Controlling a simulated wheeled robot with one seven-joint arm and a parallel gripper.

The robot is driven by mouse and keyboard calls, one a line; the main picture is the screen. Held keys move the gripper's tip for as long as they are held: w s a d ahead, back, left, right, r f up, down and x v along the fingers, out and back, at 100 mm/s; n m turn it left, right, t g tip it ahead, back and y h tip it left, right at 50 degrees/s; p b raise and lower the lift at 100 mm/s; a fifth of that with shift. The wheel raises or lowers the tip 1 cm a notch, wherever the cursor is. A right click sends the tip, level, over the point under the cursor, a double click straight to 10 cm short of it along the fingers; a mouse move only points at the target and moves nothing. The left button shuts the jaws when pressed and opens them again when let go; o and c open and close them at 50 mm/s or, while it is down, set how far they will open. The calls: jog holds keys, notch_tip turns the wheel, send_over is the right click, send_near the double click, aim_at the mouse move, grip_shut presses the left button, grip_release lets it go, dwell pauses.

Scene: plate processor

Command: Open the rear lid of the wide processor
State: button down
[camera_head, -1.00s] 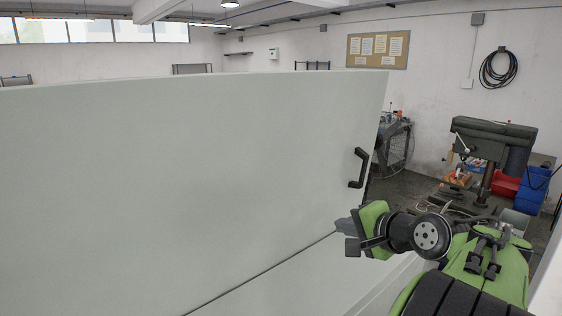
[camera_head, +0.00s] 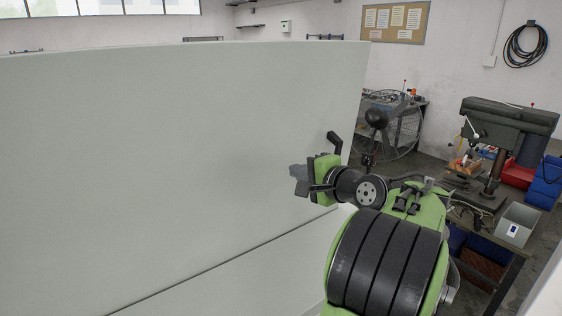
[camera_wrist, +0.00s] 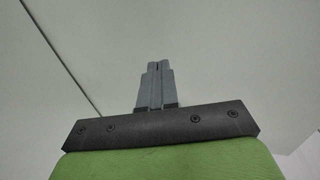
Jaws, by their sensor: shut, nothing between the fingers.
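The processor's lid (camera_head: 170,140) is a large pale grey-green panel filling the left and middle of the head view. A dark seam runs along its lower edge. My gripper (camera_head: 297,181) is shut and empty, with grey fingers pointing left, just left of and below the handle in the picture. Contact with the panel cannot be told. In the wrist view my closed fingers (camera_wrist: 154,68) point at the plain pale panel (camera_wrist: 240,60), and the seam shows at left.
Right of the processor are a large fan (camera_head: 388,125), a drill press (camera_head: 500,135) on a bench, and blue and red bins (camera_head: 545,180). A pinboard (camera_head: 394,20) hangs on the back wall. Some floor shows between processor and bench.

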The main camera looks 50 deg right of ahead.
aim_at(273, 159)
jog(key=x, duration=0.4)
jog(key=r+p+x, duration=0.1)
jog(key=x, duration=0.2)
jog(key=shift+r, duration=0.15)
